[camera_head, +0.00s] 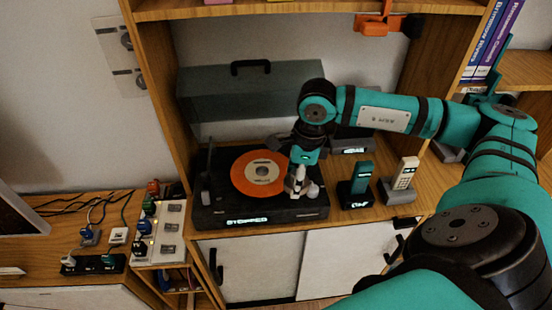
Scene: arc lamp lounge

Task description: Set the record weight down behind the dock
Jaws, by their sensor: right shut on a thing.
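My right gripper (299,184) is over the right side of the black turntable (250,212), at the edge of the orange record (244,181). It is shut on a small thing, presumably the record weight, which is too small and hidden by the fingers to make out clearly. A dark dock with a teal handset (360,180) stands to the right of the turntable. A grey dock (397,195) with a cream handset (405,174) stands further right. I cannot tell which dock the task means. My left gripper is not in view.
A dark device with a lit display (352,146) stands behind the handsets, partly hidden by my arm. A grey-green case (238,98) is at the back of the shelf. Power strips and cables (92,262) lie at the left. Shelf sides bound the space.

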